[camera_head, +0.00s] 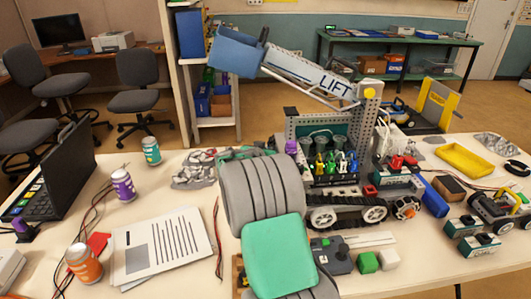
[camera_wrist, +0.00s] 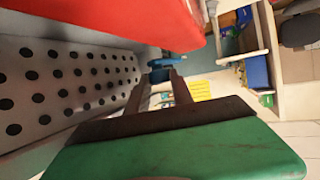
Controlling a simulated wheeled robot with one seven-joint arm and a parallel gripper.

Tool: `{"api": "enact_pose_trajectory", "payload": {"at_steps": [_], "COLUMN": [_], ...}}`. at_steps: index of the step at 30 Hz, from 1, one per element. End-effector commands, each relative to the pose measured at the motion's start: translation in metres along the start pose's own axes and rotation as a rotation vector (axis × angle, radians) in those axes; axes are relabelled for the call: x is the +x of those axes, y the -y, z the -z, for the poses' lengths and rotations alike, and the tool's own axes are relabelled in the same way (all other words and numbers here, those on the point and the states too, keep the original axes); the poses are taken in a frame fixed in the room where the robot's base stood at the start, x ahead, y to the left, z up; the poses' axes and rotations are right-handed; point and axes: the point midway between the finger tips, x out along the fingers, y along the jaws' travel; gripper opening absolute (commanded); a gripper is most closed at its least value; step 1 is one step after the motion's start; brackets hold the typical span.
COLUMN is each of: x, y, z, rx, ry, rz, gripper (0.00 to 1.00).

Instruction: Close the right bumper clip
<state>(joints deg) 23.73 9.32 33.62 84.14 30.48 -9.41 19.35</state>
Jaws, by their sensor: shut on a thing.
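The tracked club robot (camera_head: 335,170) with its raised "LIFT" arm (camera_head: 320,78) stands on the table. In the wrist view, my gripper (camera_wrist: 162,80) reaches forward with two dark fingers close to a small blue part (camera_wrist: 167,68). The gripper is shut on this part, though the contact is small and hard to see. I cannot tell if the part is the right bumper clip. In the head view, my own arm hides the gripper. A grey perforated plate (camera_wrist: 65,90) lies left of the fingers. A large red surface (camera_wrist: 110,20) hangs above them.
Papers (camera_head: 160,245), cans (camera_head: 124,186) and a laptop (camera_head: 60,170) lie to the left. Green and white blocks (camera_head: 368,262) sit near my arm.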

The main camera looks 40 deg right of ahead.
Motion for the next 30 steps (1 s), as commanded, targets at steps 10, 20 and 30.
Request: {"api": "enact_pose_trajectory", "payload": {"at_steps": [10, 20, 30], "x": [-0.0001, 0.0, 0.0008], "y": [0.0002, -0.0002, 0.0053], "z": [0.0007, 0.0004, 0.0025], "rx": [0.0, 0.0, 0.045], "ry": [0.0, 0.0, 0.004], "rz": [-0.001, -0.003, -0.123], "gripper": [0.36, 0.49, 0.49]}}
